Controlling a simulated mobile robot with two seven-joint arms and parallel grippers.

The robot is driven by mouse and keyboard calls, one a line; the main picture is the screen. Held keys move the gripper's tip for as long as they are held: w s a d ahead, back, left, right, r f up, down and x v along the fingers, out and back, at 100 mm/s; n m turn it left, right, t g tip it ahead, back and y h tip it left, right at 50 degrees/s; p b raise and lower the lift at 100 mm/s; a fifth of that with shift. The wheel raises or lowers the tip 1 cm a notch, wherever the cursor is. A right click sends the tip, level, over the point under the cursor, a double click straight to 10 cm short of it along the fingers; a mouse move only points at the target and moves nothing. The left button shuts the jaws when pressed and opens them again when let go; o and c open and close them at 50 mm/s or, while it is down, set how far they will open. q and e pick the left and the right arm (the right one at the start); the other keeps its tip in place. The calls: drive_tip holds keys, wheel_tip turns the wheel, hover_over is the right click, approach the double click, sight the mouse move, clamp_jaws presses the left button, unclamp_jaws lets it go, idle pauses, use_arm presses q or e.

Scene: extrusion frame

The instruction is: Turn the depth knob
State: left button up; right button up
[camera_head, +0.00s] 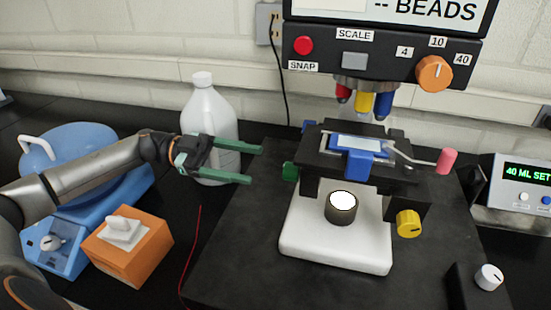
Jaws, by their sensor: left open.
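A microscope-like device stands at the centre right. A yellow knob (409,223) with a dark pointer mark sits low on the right of its stage (318,160). An orange knob (434,73) is on the dark panel above, beside the marks 4, 10 and 40. A white knob (489,277) is at the lower right. No label reads depth, so I cannot tell from labels which is the depth knob. My left gripper (256,165) has green fingers, spread and empty. It is left of the stage, apart from all three knobs. My right gripper is not in view.
A white jug (207,110) stands behind my left gripper. A pink-tipped lever (446,160) sticks out right of the stage. A display unit (520,184) stands far right.

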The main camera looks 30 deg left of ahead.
sight(292, 172)
use_arm(q)
drive_tip(key=p+x, duration=0.1)
drive_tip(key=x, duration=0.6)
drive_tip(key=shift+s+a, duration=0.1)
drive_tip(key=shift+s, duration=0.05)
drive_tip(key=shift+c, duration=0.4)
clamp_jaws()
